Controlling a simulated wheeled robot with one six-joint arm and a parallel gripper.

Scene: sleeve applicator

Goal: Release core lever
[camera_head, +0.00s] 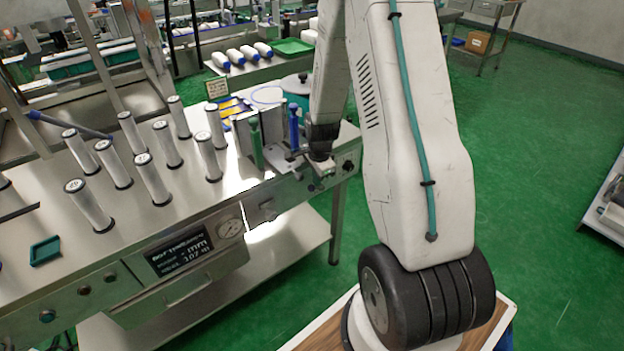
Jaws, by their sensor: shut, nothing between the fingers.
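My gripper (318,172) is at the right end of the steel workbench (130,240), beside a small block of fittings. It is shut, and I see nothing held in it. A blue upright handle (294,128) stands just left of my wrist, and a green upright handle (256,146) stands further left. I cannot tell which of these parts is the core lever. My wrist and fingers partly hide the fittings under them, so I cannot tell whether the fingertips touch anything.
Several upright cylinders (152,180) stand on the bench left of the handles. A display panel (180,252) and a round gauge (231,228) are on the bench front. A small teal tray (45,251) lies at left.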

